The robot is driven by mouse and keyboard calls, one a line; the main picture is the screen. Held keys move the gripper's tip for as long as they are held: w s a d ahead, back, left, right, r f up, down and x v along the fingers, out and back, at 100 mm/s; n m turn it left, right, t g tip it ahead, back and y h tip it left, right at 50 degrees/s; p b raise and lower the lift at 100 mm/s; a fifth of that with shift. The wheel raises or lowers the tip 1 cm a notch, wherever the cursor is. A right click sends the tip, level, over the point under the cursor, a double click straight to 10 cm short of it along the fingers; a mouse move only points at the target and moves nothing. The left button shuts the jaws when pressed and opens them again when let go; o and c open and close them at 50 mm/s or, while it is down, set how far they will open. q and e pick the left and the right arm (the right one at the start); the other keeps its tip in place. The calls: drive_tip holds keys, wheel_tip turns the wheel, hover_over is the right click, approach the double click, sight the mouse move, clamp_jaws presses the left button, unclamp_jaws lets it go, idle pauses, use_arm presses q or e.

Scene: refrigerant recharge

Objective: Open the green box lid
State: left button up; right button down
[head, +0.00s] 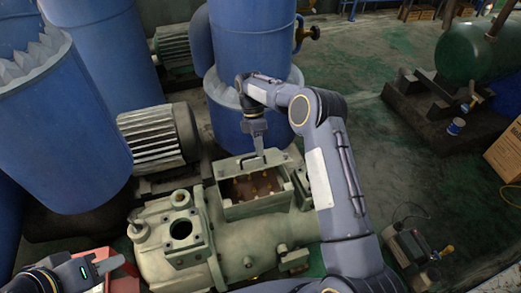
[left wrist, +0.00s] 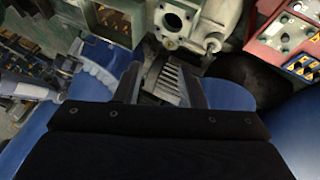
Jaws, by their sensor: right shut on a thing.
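The green box (head: 235,211) sits on top of the pale green compressor (head: 245,240). Its top is open and shows a reddish-brown inside with several small brass-coloured parts. The lid (head: 230,168) appears to stand up along the box's far edge. My right gripper (head: 260,152) reaches down from above at that far edge and is shut on the lid, at what looks like its dark handle. The fingertips are small and partly hidden there. My left gripper (head: 100,266) is low at the left, apart from the box; in the left wrist view (left wrist: 160,85) its fingers are spread and empty.
A red case (head: 122,280) with compartments is beneath my left gripper and shows in the left wrist view (left wrist: 262,52). A finned motor (head: 158,138) and blue tanks (head: 60,130) stand left and behind. A small machine (head: 408,247) is on the floor at right.

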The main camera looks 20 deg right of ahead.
idle(0.4)
use_arm(q)
drive_tip(key=c, duration=0.4)
drive_tip(key=shift+w+d+f+g, duration=0.1)
drive_tip(key=shift+w+d+g, duration=0.1)
drive_tip(key=shift+g, duration=0.2)
drive_tip(key=shift+c, duration=1.3)
drive_tip(key=w+d+n+g+h, duration=0.1)
drive_tip(key=w+g, duration=0.1)
drive_tip(key=w+d+f+n+g+h, duration=0.1)
drive_tip(key=w+d+g, duration=0.1)
drive_tip(key=w+d+f+n+g+h, duration=0.1)
drive_tip(key=w+d+h, duration=0.1)
drive_tip(key=w, duration=0.1)
drive_tip(key=shift+d+n+g, duration=0.25)
drive_tip(key=shift+n+g, duration=0.05)
drive_tip(key=shift+g, duration=0.1)
clamp_jaws()
drive_tip(key=w+d+f+n+t+h, duration=0.2)
drive_tip(key=w+d+f+n+h, duration=0.4)
drive_tip(key=w+f+n, duration=0.4)
drive_tip(key=w+d+f+n+t+h, duration=0.2)
drive_tip(key=w+d+f+n+h, duration=0.4)
drive_tip(key=f+n, duration=0.6)
drive_tip(key=w+x, duration=0.1)
drive_tip(key=x, duration=0.8)
drive_tip(key=shift+f, duration=0.4)
